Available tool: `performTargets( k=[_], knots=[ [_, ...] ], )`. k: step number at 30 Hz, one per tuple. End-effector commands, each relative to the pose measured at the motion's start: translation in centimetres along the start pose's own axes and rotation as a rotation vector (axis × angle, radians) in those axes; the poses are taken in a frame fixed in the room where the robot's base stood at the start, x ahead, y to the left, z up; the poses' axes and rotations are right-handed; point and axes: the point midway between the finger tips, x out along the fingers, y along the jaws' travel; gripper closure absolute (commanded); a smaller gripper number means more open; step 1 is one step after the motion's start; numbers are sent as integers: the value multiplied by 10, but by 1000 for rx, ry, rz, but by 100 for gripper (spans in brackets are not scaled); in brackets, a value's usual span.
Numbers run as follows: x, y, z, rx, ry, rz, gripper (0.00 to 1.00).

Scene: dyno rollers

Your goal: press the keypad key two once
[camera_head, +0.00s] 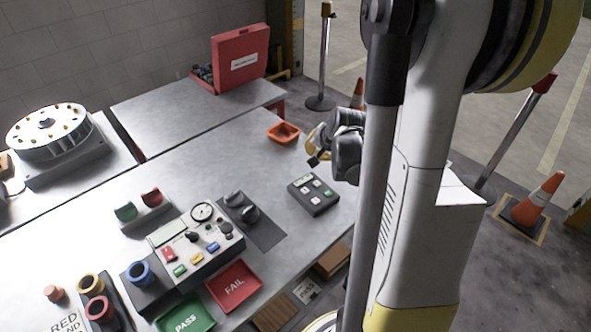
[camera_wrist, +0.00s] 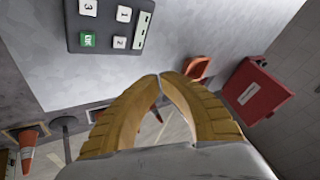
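The keypad (camera_head: 313,195) is a dark box lying on the grey table, with white keys and one green key on top. In the wrist view the keypad (camera_wrist: 104,45) is at the upper left, its top partly cut off. There the key marked 2 (camera_wrist: 120,43) is white, beside the green OK key (camera_wrist: 88,39) and the key marked 1 (camera_wrist: 124,14). The key marked 3 (camera_wrist: 88,7) is at the picture's top edge. In the head view my gripper (camera_head: 314,158) is above the table, apart from the keypad.
A control panel (camera_head: 198,240) with a gauge and coloured buttons stands left of the keypad. A red FAIL tray (camera_head: 234,284) and a green PASS tray (camera_head: 186,315) lie in front. An orange tray (camera_head: 283,132) and red case (camera_head: 241,58) are farther back. Bare tabletop surrounds the keypad's left side.

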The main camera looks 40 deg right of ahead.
Motion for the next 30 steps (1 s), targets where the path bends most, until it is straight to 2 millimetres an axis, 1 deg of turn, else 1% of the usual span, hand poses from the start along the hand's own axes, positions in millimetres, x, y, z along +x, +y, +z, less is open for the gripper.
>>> performTargets(
  k=[11, 16, 20, 30],
  knots=[
    [1, 1, 0, 0, 0, 0, 100],
    [8, 4, 4, 0, 0, 0, 100],
    [19, 10, 10, -1, 0, 0, 100],
    [58, 31, 31, -1, 0, 0, 100]
  ],
)
